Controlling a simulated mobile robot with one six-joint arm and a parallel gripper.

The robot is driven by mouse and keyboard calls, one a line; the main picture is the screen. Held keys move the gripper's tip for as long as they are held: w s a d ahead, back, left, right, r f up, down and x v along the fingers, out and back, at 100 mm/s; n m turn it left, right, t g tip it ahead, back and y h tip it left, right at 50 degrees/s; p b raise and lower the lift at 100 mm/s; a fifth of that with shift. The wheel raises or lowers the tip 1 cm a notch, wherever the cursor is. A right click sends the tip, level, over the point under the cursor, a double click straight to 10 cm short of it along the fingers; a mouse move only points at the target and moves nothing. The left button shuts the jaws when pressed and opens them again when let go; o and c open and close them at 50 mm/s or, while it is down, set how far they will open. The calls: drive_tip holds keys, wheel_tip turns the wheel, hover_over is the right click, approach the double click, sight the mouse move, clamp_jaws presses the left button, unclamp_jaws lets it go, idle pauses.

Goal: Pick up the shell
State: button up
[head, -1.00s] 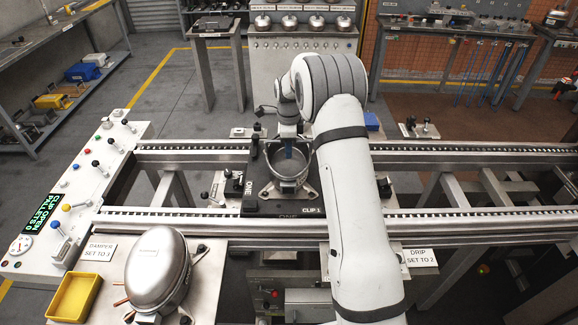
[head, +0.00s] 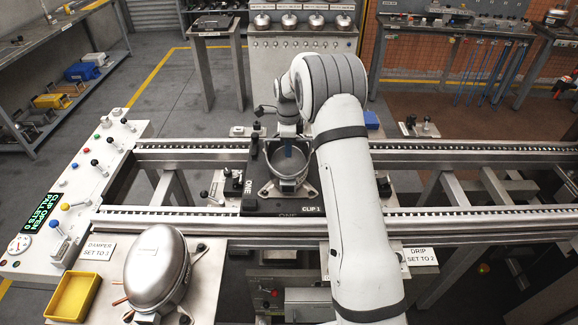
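An open, round metal shell (head: 288,170) with feet stands upright on the dark pallet plate (head: 257,206) marked CLIP 1, between the two conveyor rails. My gripper (head: 288,152) points down at the shell, its blue fingertip area at the shell's open top. The fingers are small and partly hidden, so I cannot tell whether they are open or shut or touch the shell wall. A closed, domed metal compressor body (head: 157,266) sits on the bench plate at the lower left.
Conveyor rails (head: 470,208) run left to right beside the pallet. A control panel (head: 75,200) with knobs and a yellow tray (head: 74,297) are at the left. Clamp fixtures (head: 420,127) stand near the rails. A cabinet with several domes (head: 303,65) is behind.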

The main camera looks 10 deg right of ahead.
clamp_jaws()
idle(1.0)
drive_tip(key=shift+w+r, duration=0.1)
drive_tip(key=shift+r, duration=0.05)
